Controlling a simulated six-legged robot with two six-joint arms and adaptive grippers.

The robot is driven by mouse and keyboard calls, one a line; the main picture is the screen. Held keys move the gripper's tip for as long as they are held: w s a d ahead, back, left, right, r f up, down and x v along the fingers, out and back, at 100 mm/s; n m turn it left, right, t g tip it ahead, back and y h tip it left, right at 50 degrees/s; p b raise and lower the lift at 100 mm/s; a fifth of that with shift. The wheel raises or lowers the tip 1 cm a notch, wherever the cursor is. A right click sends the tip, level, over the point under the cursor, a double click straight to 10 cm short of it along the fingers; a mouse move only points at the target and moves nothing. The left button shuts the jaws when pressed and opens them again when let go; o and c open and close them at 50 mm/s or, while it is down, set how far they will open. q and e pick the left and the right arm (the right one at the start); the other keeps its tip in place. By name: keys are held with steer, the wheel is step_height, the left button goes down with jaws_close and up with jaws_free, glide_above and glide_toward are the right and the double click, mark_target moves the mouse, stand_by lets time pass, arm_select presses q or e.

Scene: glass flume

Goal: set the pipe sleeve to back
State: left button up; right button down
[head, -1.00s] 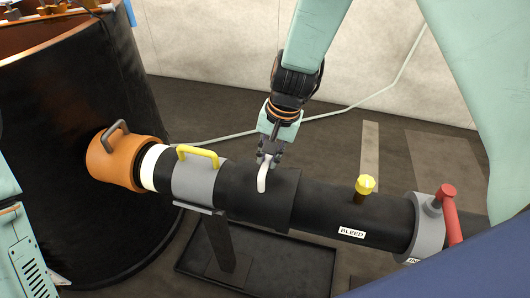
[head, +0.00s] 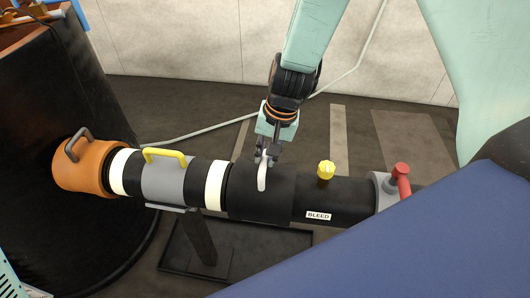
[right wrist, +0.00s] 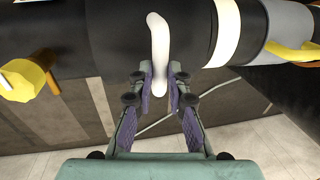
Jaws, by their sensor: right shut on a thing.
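The pipe sleeve (head: 250,200) is a wide black collar around the black pipe (head: 345,195), with a pale handle (head: 262,178) on its near side. A cream band (head: 215,187) shows just left of the sleeve. My right gripper (head: 265,157) reaches down from above and is shut on the handle's upper end. In the right wrist view the two finger pads (right wrist: 160,80) close around the white handle (right wrist: 158,35). My left gripper is out of view.
Left of the band are a grey clamp (head: 165,183) with a yellow handle and an orange collar (head: 88,170) at a dark tank (head: 40,220). To the right are a yellow knob (head: 326,169), a BLEED label and a red-handled valve (head: 402,180). A black tray (head: 270,240) lies below.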

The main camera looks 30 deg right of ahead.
steer(key=c, duration=1.7)
jaws_free()
steer(key=o, duration=0.4)
steer(key=shift+s+d, duration=0.2)
steer(key=shift+d, duration=0.1)
steer(key=shift+w+a, duration=0.2)
steer(key=shift+a, duration=0.1)
step_height(320, 180, up, 12)
steer(key=s+d, duration=0.1)
steer(key=d, duration=0.1)
steer(key=shift+s, duration=0.2)
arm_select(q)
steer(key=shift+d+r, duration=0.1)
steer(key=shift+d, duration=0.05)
arm_select(e)
steer(key=shift+f, duration=0.1)
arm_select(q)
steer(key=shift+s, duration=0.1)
